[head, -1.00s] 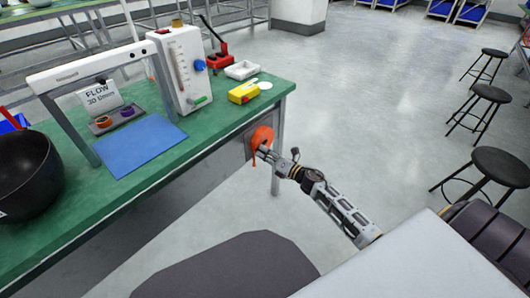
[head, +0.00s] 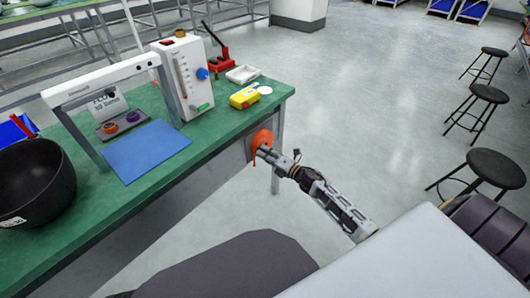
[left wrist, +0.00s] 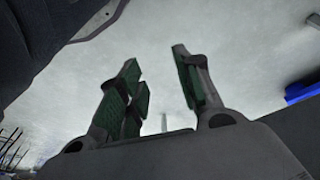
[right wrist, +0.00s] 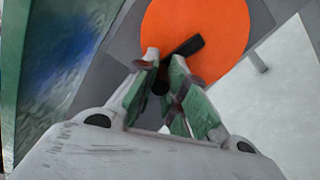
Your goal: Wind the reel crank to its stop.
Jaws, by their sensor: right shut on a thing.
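The orange reel (head: 262,137) is mounted on the side of the green bench, near its right end. In the right wrist view its round orange face (right wrist: 195,25) fills the top, with a dark crank arm (right wrist: 186,46) across its lower part. My right gripper (head: 263,150) is at the reel's front. In the right wrist view its fingertips (right wrist: 165,66) are closed around the crank's handle end, which they mostly hide. My left gripper (left wrist: 160,75) shows only in its wrist view, with its fingers spread and nothing between them, above the pale floor.
On the green bench (head: 215,126) stand a flow meter box (head: 183,85), a white frame, a blue mat (head: 146,150), a yellow device (head: 244,97) and a black pot (head: 33,180). Black stools (head: 497,167) stand at the right. The floor between is clear.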

